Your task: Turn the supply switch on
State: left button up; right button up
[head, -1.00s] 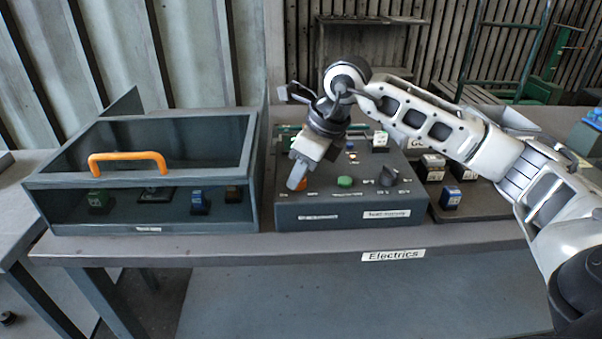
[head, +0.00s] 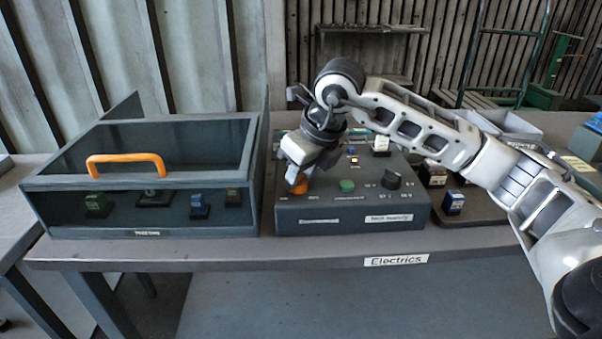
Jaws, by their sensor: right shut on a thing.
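The dark grey control box (head: 350,215) stands on the bench. An orange switch knob (head: 299,187) sits at the front left of its sloped top, partly hidden by my right gripper. My right gripper (head: 296,182) reaches down from above and is shut on the orange knob. To its right on the box are a green button (head: 347,186) and a black rotary knob (head: 391,179). The small print around the orange knob is too small to read. My left gripper is not in view.
A glass-fronted case (head: 150,210) with an orange handle (head: 126,160) stands close to the left of the box. Small labelled blocks on a dark tray (head: 475,208) stand to the right. The bench's front edge (head: 300,250) is clear.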

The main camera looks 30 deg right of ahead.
jog(key=o, duration=1)
jog(key=shift+c, duration=0.2)
jog(key=shift+r, duration=0.15)
jog(key=v, duration=1.5)
jog(key=shift+s+r, duration=0.3)
